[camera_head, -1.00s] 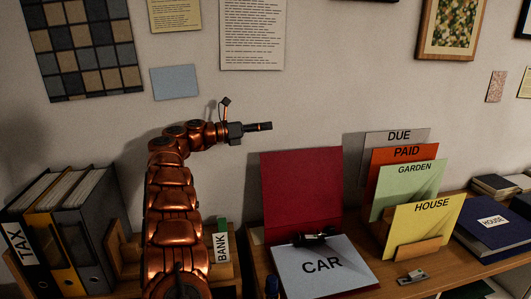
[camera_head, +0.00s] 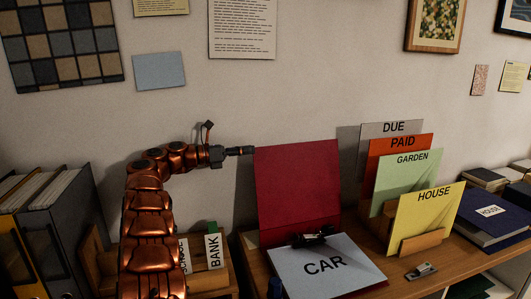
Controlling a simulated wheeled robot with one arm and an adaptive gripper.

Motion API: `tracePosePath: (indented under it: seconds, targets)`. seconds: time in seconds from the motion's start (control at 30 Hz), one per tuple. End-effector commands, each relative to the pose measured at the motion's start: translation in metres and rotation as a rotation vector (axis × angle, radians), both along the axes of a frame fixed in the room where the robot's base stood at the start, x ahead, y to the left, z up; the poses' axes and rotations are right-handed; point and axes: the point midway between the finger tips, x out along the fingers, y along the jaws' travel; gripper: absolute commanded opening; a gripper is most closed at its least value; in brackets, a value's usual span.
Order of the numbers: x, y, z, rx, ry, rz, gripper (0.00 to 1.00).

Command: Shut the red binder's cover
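The red binder (camera_head: 298,190) lies on the desk with its red cover standing up near the wall. A pale blue sheet marked CAR (camera_head: 322,268) lies in it, with a dark clip mechanism at the sheet's back edge. My gripper (camera_head: 240,151) points right at the upper left corner of the cover. Its tip appears very close to the cover's left edge; I cannot tell whether they touch. The fingers look close together, but they are too small to tell if they are open or shut.
A wooden rack (camera_head: 421,240) with folders marked DUE, PAID, GARDEN and HOUSE stands close to the right. Grey and yellow binders (camera_head: 63,235) stand at the left. A wooden card holder (camera_head: 221,278) with a BANK card is left of the binder. A blue HOUSE binder (camera_head: 488,217) lies far right.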

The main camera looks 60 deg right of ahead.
Motion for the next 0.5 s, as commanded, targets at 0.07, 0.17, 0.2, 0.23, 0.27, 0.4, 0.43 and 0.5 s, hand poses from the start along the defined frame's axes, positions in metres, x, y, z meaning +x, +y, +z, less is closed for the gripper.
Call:
tracePosePath:
  seconds: [0.07, 0.17, 0.2, 0.23, 0.27, 0.4, 0.43, 0.5]
  targets:
    - [-0.008, -0.007, 0.003, 0.002, 0.0, -0.002, 0.28]
    - [-0.019, -0.016, 0.003, 0.003, 0.0, -0.002, 0.28]
    - [-0.023, -0.021, 0.003, 0.002, -0.001, -0.002, 0.28]
    - [-0.026, -0.023, 0.004, 0.003, 0.0, -0.002, 0.28]
    - [-0.029, -0.026, 0.004, 0.002, 0.0, -0.002, 0.28]
    - [-0.043, -0.038, 0.003, 0.0, 0.001, -0.005, 0.28]
    - [-0.045, -0.04, 0.003, 0.001, 0.001, -0.004, 0.28]
    - [-0.049, -0.044, 0.002, 0.0, 0.001, -0.003, 0.28]
